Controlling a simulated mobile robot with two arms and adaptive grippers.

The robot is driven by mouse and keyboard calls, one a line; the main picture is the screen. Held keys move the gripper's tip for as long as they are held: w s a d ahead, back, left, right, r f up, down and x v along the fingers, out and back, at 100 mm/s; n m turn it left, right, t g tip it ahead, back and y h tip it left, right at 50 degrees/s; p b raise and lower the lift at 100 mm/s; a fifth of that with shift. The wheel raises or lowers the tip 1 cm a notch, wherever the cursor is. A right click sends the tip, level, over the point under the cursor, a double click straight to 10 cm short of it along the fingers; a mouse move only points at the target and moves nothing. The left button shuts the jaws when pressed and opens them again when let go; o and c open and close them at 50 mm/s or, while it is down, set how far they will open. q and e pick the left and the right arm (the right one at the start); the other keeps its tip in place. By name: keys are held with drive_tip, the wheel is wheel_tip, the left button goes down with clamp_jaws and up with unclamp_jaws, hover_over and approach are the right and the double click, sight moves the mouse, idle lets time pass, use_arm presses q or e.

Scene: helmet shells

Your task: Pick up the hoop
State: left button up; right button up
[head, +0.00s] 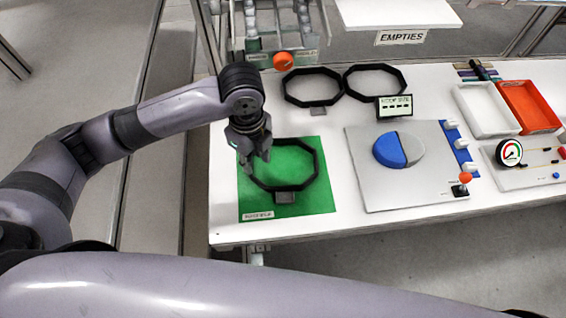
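A black octagonal hoop (317,165) with a small grey tab lies on a green mat (320,202) at the left end of the white table. My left gripper (255,160) points down over the hoop's upper left part, with its fingers apart. It hides a bit of the rim there; whether it touches the hoop I cannot tell. Two more black hoops, a left one (287,88) and a right one (404,78), lie side by side at the back of the table. My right gripper is not in view; a large arm link of mine crosses the bottom.
Right of the mat is a grey board (365,180) with a blue and grey disc (388,150). A small display (394,108) stands behind it. A white tray (488,112), an orange tray (530,106) and a gauge (509,152) are further right. An orange knob (283,61) is at the back.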

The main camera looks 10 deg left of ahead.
sight(257, 180)
use_arm(q)
wheel_tip(257, 180, down, 4)
drive_tip(key=shift+a+r, duration=0.1)
drive_tip(key=shift+r, duration=0.1)
wheel_tip(257, 180, down, 3)
drive_tip(key=shift+r+p, duration=0.1)
drive_tip(key=shift+p, duration=0.4)
wheel_tip(257, 180, down, 4)
drive_tip(key=shift+r+p, duration=0.2)
drive_tip(key=shift+p, duration=0.1)
drive_tip(key=shift+f, duration=0.2)
drive_tip(key=shift+c, duration=0.4)
clamp_jaws()
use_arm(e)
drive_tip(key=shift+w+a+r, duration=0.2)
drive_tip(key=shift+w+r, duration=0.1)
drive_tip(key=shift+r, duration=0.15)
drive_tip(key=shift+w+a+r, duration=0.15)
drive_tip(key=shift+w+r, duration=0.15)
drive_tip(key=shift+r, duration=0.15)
